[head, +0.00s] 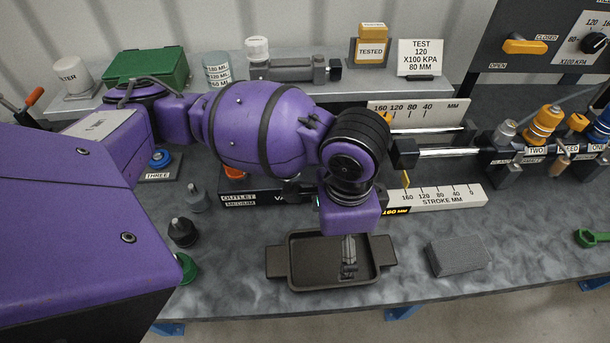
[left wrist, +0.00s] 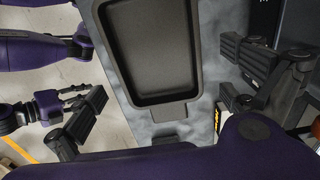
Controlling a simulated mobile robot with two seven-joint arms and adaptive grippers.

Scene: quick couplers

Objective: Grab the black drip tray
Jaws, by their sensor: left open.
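The black drip tray (head: 308,262) is a shallow rectangular pan with a tab at each end. It lies on the grey bench near the front edge. My left gripper (head: 349,265) points down over the right half of the tray, and its wrist hides part of the back rim. In the left wrist view the tray (left wrist: 153,88) shows between the spread, empty fingers of my left gripper (left wrist: 172,95). I cannot tell whether the fingers touch it.
A grey block (head: 457,256) lies right of the tray. A stroke scale (head: 437,197) and cylinder rods stand behind it. Dark fittings (head: 183,232) and a green cap (head: 187,268) are at the left. The bench front between block and green ring (head: 590,238) is clear.

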